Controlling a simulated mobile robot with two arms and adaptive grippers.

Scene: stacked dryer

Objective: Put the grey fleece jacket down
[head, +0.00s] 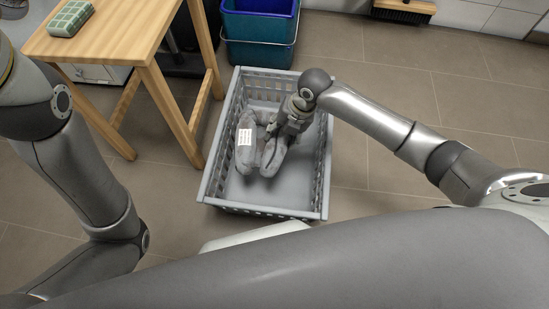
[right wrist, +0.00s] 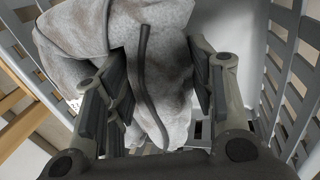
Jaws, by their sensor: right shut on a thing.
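The grey fleece jacket (head: 273,158) is bunched up inside the grey laundry basket (head: 262,209). My right gripper (head: 287,128) reaches down into the basket and is shut on the jacket. In the right wrist view, the fleece (right wrist: 172,30) hangs between the two fingers of the gripper (right wrist: 163,85), with a dark zip or trim strip running down it. A white label (head: 245,137) shows on grey cloth at the jacket's left. I cannot tell whether the jacket rests fully on the basket floor. My left gripper is out of the picture.
The tiled floor right of the basket is clear.

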